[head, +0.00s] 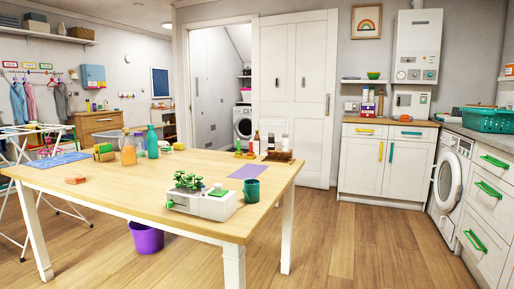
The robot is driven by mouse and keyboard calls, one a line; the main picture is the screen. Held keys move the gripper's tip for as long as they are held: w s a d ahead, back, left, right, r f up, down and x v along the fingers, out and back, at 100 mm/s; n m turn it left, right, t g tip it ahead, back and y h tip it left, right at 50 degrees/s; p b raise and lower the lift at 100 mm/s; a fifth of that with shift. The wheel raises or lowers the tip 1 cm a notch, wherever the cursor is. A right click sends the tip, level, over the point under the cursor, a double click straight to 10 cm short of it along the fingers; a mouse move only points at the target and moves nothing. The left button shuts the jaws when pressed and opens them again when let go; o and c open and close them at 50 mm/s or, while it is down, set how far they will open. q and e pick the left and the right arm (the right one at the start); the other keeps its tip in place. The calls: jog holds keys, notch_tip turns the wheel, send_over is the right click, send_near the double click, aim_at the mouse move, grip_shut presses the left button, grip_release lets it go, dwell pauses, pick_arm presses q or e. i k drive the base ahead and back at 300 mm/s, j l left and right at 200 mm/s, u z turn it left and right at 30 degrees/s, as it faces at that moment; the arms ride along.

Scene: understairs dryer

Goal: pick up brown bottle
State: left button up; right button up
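An amber-orange bottle (128,152) stands at the table's far left, beside a teal bottle (152,142). Neither of my grippers is in view.
A brown wooden rack (279,156) lies by the dark bottles. A purple bucket (146,238) is under the table. Floor to the right is clear.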

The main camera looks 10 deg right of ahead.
aim_at(256, 138)
jog(key=i+l+z, duration=0.2)
jog(key=l, duration=0.25)
jog(key=i+l+z, duration=0.4)
jog(key=i+l, duration=0.15)
jog(key=i+l+z, duration=0.15)
jog(key=i, duration=0.35)
jog(key=i+l+z, duration=0.4)
jog(key=i, duration=0.5)
jog(key=i+u, duration=0.1)
jog(key=i, duration=1.55)
jog(key=i+l+u, duration=0.15)
jog(key=i, duration=0.65)
jog(key=i+j+u, duration=0.15)
jog(key=i+u, duration=0.85)
jog(key=i+l+u, duration=0.3)
jog(key=i+u, duration=0.2)
jog(key=i+j+u, duration=0.15)
jog(key=i+u, duration=0.75)
jog(key=i+j+z, duration=0.3)
jog(key=i, duration=0.2)
jog(key=i+j+z, duration=0.35)
jog(key=i+j, duration=0.1)
jog(key=i, duration=0.05)
